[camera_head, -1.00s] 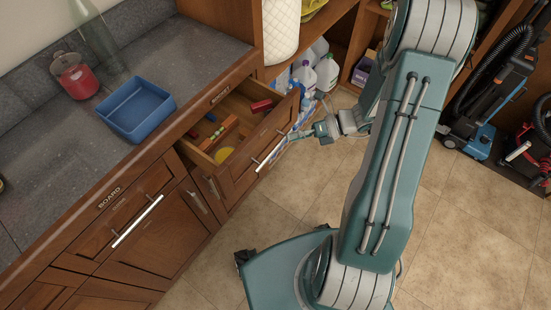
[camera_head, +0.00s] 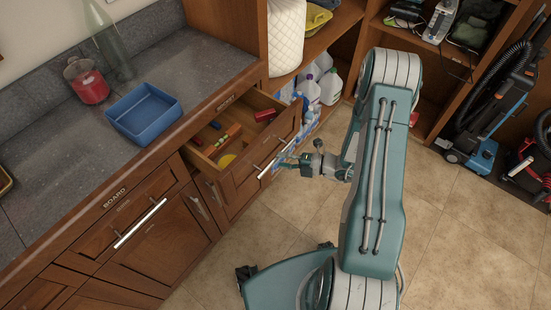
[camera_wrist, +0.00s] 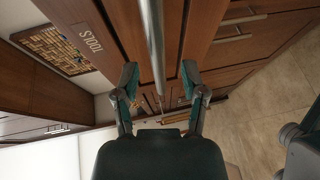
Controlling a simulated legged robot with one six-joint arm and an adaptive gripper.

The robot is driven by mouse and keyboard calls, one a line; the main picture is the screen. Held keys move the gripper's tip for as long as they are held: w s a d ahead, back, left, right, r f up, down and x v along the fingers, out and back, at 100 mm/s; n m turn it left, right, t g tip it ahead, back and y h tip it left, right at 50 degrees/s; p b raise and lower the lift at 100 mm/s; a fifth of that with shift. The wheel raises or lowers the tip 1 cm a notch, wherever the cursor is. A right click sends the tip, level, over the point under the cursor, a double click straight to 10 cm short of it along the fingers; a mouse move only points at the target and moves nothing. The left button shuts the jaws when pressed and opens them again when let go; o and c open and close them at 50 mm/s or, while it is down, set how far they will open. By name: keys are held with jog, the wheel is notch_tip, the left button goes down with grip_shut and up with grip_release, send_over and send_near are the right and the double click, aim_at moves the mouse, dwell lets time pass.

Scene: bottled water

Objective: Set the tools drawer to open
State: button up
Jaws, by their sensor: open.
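The tools drawer (camera_head: 242,182) is pulled well out of the counter, its inside showing with red and other coloured items. Its bar handle (camera_head: 273,158) runs along the front; in the wrist view the handle (camera_wrist: 155,45) lies between my fingers. My gripper (camera_head: 286,166) is at the handle in the head view, partly hard to make out; in the wrist view my gripper (camera_wrist: 160,78) is open, one finger on each side of the bar. I cannot tell whether the fingers touch it.
A blue bin (camera_head: 145,140) and a red-based jar (camera_head: 88,82) stand on the counter (camera_head: 45,165). A BOARD drawer (camera_head: 125,215) is shut at the left. White jugs (camera_head: 330,85) stand on a low shelf. Tiled floor (camera_head: 460,240) is clear at the right.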

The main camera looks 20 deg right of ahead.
jog(key=shift+x, duration=1.35)
grip_shut()
jog(key=s+d, duration=0.7)
jog(key=s, duration=0.2)
jog(key=shift+s, duration=0.3)
grip_release()
jog(key=shift+w, duration=0.1)
